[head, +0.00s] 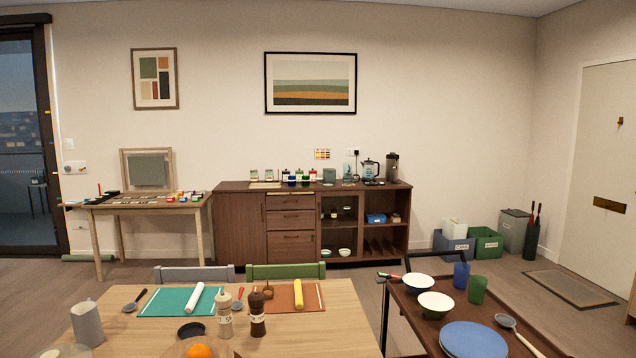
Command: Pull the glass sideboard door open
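The dark wood sideboard (238,228) stands against the back wall, beyond the dining table. Its glass door (340,248) is right of the drawers and looks shut. Small bowls and jars show behind the glass. The handle is too small to make out clearly. Neither of my grippers is in view.
A wooden dining table (318,338) fills the near foreground, with two chairs, grey (194,274) and green (286,271), behind it. A dark cart (406,318) with bowls, cups and plates stands at right. Open floor (350,277) lies before the sideboard. Bins (486,244) stand to its right.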

